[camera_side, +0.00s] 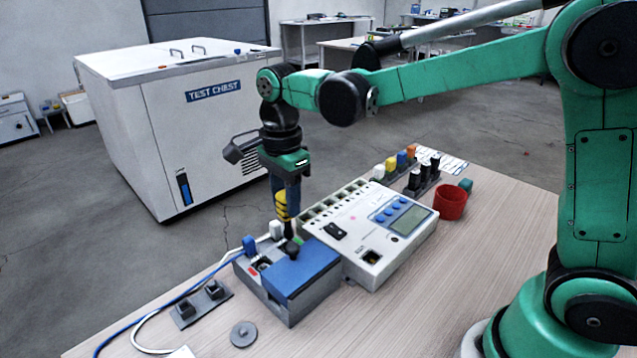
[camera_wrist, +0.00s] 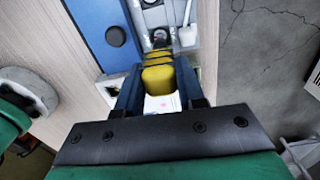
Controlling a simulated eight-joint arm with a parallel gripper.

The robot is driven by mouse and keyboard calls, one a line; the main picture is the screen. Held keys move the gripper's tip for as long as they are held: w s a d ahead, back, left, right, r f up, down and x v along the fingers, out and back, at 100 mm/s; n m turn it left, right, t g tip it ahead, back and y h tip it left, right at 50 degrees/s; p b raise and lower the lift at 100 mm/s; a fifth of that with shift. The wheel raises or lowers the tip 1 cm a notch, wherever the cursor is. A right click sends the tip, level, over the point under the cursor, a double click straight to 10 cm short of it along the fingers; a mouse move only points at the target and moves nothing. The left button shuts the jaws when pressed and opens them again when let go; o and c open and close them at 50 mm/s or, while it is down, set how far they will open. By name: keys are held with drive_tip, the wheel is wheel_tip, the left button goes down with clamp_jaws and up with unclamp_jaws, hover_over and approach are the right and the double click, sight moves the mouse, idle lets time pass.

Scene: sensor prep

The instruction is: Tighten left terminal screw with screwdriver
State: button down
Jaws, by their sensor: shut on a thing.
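My gripper (camera_side: 285,197) is shut on the yellow, black-banded handle of the screwdriver (camera_side: 281,208). The screwdriver points down over the back edge of the grey terminal box with a blue lid (camera_side: 302,272). In the wrist view my gripper's fingers (camera_wrist: 158,92) flank the yellow handle (camera_wrist: 158,74), and its dark lower end is over the terminal strip beside the blue lid (camera_wrist: 100,22). A blue plug (camera_side: 249,245) and a white plug (camera_side: 276,230) stand on the strip. I cannot tell whether the tip touches a screw; the handle hides it.
A white meter unit (camera_side: 366,247) adjoins the box on the right. A red cup (camera_side: 450,201) and a rack of coloured plugs (camera_side: 420,178) stand beyond. A dark holder (camera_side: 201,304), wires and a grey disc (camera_side: 243,334) lie at the front left. The right tabletop is clear.

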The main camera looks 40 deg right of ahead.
drive_tip(key=shift+r, duration=1.3)
